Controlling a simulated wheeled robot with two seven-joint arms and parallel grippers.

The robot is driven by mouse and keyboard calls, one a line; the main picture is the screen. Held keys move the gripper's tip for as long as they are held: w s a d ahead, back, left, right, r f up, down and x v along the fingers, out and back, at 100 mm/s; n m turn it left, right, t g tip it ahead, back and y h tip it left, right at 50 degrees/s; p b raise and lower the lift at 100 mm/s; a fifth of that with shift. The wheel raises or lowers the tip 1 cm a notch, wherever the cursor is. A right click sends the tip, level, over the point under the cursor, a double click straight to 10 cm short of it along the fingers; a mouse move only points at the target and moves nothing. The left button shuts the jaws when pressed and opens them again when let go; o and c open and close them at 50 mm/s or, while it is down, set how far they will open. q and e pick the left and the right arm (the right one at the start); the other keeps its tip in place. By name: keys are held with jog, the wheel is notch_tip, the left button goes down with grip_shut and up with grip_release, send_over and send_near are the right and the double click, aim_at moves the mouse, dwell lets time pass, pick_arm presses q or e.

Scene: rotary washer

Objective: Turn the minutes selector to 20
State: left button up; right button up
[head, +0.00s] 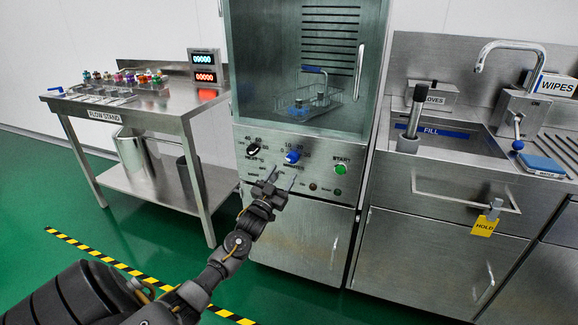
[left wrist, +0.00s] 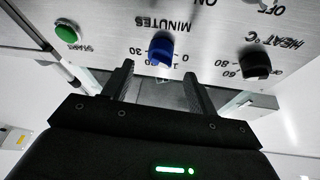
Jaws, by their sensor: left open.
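The minutes selector is a blue knob (head: 292,157) on the washer's steel control panel (head: 318,178), with small numbers around it. In the left wrist view, which is upside down, the blue knob (left wrist: 161,48) shows above the word MINUTES as printed on the panel. I cannot tell exactly which number it points to. My left gripper (head: 283,178) is open and empty, just below and in front of the knob. In the left wrist view its two fingers (left wrist: 160,80) stand apart, with the knob beyond the gap between them, not held. My right gripper is not in view.
A black HEAT knob (head: 253,149) sits left of the blue knob, and a green START button (head: 341,169) to its right. The glass washer door (head: 340,55) is above the panel. A steel table (head: 120,105) stands left and a sink counter (head: 455,140) right.

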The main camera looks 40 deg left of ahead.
aim_at(291, 161)
pick_arm(q)
jog(key=shift+x, duration=2.8)
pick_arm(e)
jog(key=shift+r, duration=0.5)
pick_arm(q)
jog(key=shift+c, duration=0.5)
jog(key=c, duration=0.9)
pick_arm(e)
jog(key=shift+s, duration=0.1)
